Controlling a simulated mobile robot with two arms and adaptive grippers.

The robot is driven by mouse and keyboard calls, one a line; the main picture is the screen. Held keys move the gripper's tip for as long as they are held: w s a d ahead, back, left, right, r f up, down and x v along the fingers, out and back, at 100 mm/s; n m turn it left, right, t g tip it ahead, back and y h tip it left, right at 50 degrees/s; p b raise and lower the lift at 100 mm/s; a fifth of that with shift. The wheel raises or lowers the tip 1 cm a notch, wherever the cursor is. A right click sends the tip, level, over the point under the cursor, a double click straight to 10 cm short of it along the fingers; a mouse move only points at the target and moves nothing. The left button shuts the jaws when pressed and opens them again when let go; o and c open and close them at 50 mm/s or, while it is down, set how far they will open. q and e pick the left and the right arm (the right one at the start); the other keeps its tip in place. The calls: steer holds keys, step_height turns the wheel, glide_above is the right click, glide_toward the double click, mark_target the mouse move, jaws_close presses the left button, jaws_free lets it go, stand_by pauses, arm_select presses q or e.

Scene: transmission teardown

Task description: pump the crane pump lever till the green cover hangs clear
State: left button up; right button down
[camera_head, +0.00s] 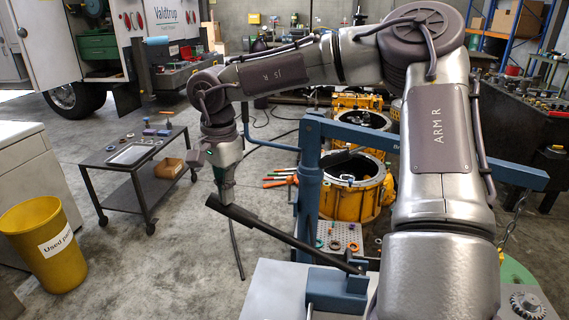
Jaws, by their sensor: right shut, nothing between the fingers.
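My right gripper (226,194) points down at the outer end of the crane's pump lever (285,236). It is shut with nothing between its fingers, and its tips appear to touch or sit just above the lever's end; I cannot tell which. The lever is a long dark bar, sloping from upper left down to its blue pivot block (337,285). The blue crane (307,185) stands behind, its boom reaching right. A chain (511,218) hangs from the boom's right end. A sliver of the green cover (516,272) shows lower right, mostly hidden by my arm. My left gripper is out of view.
Yellow transmission housings (352,190) stand behind the crane. A perforated tray (338,236) holds rings. A dark cart (135,160) and a yellow bin (45,245) stand left. A gear (530,304) lies lower right. The floor between cart and lever is mostly clear.

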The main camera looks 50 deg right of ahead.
mark_target(221, 208)
steer(key=f, duration=0.1)
steer(key=w+f+b, duration=0.1)
steer(key=f, duration=0.2)
steer(key=shift+w+a+f+b, duration=0.25)
steer(key=shift+a+f+b, duration=0.05)
steer(key=shift+a+b, duration=0.1)
arm_select(q)
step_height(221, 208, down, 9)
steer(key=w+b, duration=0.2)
steer(key=b, duration=0.5)
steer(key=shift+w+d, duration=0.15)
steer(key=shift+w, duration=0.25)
arm_select(e)
step_height(221, 208, down, 9)
steer(key=w, duration=0.2)
steer(key=shift+a+f, duration=0.15)
steer(key=shift+a, duration=0.25)
